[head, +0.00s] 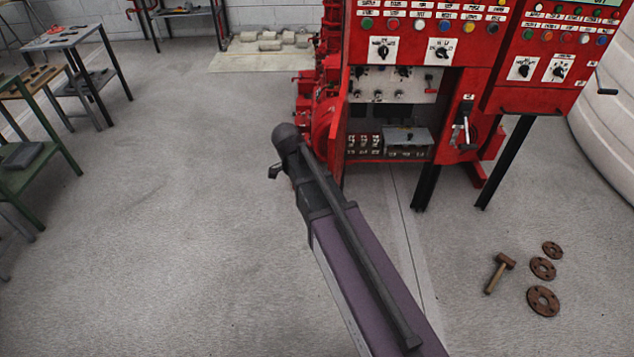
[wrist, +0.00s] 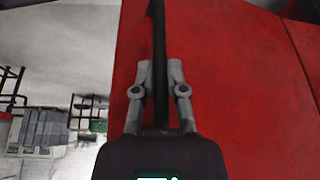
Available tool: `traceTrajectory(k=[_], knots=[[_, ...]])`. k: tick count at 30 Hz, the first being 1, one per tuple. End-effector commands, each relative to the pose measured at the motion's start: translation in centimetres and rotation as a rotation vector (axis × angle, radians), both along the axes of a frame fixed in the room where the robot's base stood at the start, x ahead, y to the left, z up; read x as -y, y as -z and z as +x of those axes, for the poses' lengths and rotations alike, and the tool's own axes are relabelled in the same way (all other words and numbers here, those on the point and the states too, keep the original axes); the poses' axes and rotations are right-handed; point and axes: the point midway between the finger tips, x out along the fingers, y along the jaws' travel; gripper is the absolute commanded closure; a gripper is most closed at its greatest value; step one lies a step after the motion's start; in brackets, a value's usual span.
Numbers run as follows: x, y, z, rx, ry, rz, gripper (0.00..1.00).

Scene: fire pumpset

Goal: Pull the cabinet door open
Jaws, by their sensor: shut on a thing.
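The red cabinet (head: 471,90) stands at the upper right of the head view. Its lower compartment is uncovered, showing switches and a grey box inside. The cabinet door (head: 339,150) is swung out at the compartment's left side and seen nearly edge-on. In the wrist view the door's red face (wrist: 225,100) fills the middle and right. A black upright handle bar (wrist: 158,35) runs along it. My gripper (wrist: 159,75) has its two grey fingers on either side of this bar, shut on it. In the head view my arm hides the gripper and the handle.
A hammer (head: 499,272) and rusty flanges (head: 543,300) lie on the floor at right. Black cabinet legs (head: 426,187) stand below. Work tables (head: 66,45) stand at left, and a white tank (head: 605,130) at far right. The floor left of my arm is clear.

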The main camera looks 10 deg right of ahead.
Motion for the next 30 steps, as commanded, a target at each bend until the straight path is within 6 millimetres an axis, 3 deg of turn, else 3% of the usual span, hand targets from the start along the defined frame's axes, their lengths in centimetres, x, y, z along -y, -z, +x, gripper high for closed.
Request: traceTrajectory(k=[8,9,12,30], knots=[[0.52,0.05,0.0,0.0,0.008,0.002,1.0],[0.56,0.05,0.0,-0.001,0.008,0.002,0.77],[0.62,0.05,-0.02,-0.001,0.009,0.002,0.49],[0.66,-0.09,-0.07,-0.003,0.006,0.003,0.49]])
